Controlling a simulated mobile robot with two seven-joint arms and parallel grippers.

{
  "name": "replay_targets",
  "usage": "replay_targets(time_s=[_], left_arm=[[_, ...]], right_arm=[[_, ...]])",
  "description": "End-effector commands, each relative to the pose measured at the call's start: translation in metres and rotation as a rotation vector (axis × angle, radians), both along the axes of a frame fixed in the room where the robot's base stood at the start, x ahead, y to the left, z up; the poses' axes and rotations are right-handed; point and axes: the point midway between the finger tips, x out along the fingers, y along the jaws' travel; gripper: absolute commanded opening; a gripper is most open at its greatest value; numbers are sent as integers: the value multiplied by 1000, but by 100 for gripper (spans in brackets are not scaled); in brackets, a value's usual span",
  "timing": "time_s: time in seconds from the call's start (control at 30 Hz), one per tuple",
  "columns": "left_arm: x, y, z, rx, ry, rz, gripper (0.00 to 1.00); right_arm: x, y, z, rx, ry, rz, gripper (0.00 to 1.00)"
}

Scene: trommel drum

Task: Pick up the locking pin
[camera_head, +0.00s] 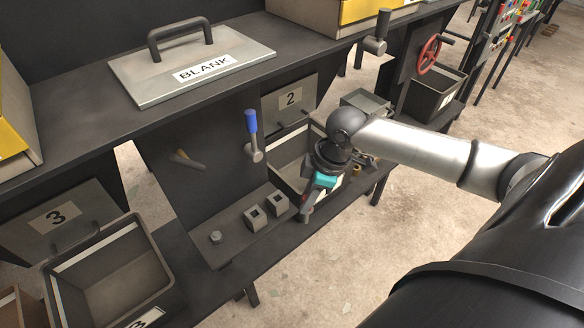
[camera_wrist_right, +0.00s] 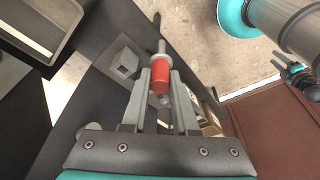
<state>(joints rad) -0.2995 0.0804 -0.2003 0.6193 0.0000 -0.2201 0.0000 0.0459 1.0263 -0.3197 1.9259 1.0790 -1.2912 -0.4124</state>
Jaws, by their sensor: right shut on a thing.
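My right gripper (camera_head: 306,214) points down at the lower shelf, in front of the bin marked 2. In the right wrist view my right gripper (camera_wrist_right: 161,90) is shut on a pin with a red cylindrical grip (camera_wrist_right: 160,80) and a grey metal shaft, which I take for the locking pin. The pin lies between the two grey fingers, its shaft pointing away from the palm. In the head view the pin is hidden or too small to make out.
Two grey square sockets (camera_head: 255,218) and a bolt-like piece (camera_head: 215,237) stand on the shelf left of the gripper. A blue-handled lever (camera_head: 251,124) is on the panel above. An open bin (camera_head: 117,270) stands at lower left. The floor at right is clear.

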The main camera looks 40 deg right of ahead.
Motion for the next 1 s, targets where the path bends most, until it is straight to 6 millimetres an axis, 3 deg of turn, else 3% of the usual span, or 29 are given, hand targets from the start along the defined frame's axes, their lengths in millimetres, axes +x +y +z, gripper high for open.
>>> replay_targets(time_s=[0.2,0.43,1.0], left_arm=[[0,0,7,0,0,1,50],[0,0,12,0,0,1,50],[0,0,15,0,0,1,50]], right_arm=[[-36,-3,0,-3,5,1,0],[-58,-5,0,-3,3,0,0],[-71,-5,1,1,-2,1,0]])
